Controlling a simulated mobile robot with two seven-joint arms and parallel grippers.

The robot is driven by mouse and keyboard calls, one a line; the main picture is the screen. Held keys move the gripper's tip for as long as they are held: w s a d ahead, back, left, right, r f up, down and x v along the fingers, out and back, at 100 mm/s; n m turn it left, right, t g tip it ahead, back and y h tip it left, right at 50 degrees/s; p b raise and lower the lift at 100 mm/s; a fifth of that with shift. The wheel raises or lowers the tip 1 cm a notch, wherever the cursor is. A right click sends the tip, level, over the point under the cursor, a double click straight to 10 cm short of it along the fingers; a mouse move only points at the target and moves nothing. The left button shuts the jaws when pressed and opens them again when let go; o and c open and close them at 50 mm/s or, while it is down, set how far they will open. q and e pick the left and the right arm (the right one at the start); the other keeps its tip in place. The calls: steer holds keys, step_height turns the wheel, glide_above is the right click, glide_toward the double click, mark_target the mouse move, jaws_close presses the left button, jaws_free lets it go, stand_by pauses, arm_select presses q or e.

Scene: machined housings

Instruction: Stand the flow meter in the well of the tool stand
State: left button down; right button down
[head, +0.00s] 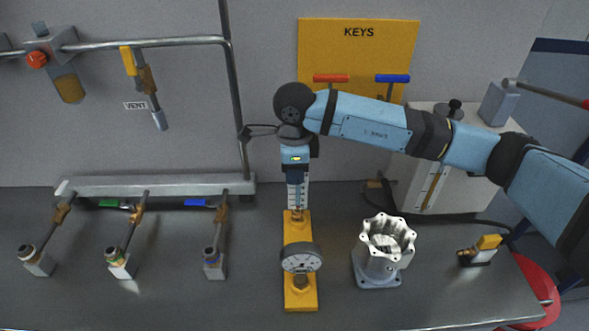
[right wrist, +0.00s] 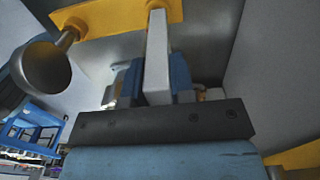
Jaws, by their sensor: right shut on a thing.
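My right gripper (head: 297,174) points down at the middle of the head view. It is shut on the flow meter (head: 298,194), a slim upright tube with a white scale and a brass lower end. The tool stand (head: 299,230) is a yellow strip on the bench directly below. The meter's lower end is at the stand's far part; I cannot tell whether it is inside the well. In the right wrist view a pale bar, seemingly the meter (right wrist: 158,60), runs between the blue fingers toward the yellow stand (right wrist: 110,20). My left gripper is not in view.
A round gauge (head: 301,258) stands on the near part of the tool stand. A silver machined housing (head: 380,262) is to its right. Pipe fittings with valves (head: 122,262) stand at left. A yellow KEYS board (head: 357,55) hangs behind my arm.

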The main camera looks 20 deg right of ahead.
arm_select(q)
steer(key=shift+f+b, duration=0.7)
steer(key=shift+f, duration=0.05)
arm_select(e)
steer(key=shift+f, duration=0.8)
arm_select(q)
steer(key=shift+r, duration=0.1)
arm_select(e)
steer(key=c, duration=0.9)
jaws_free()
arm_select(q)
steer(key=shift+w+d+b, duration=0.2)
steer(key=shift+b, duration=0.25)
arm_select(e)
step_height(320, 180, up, 14)
steer(key=shift+f, duration=0.1)
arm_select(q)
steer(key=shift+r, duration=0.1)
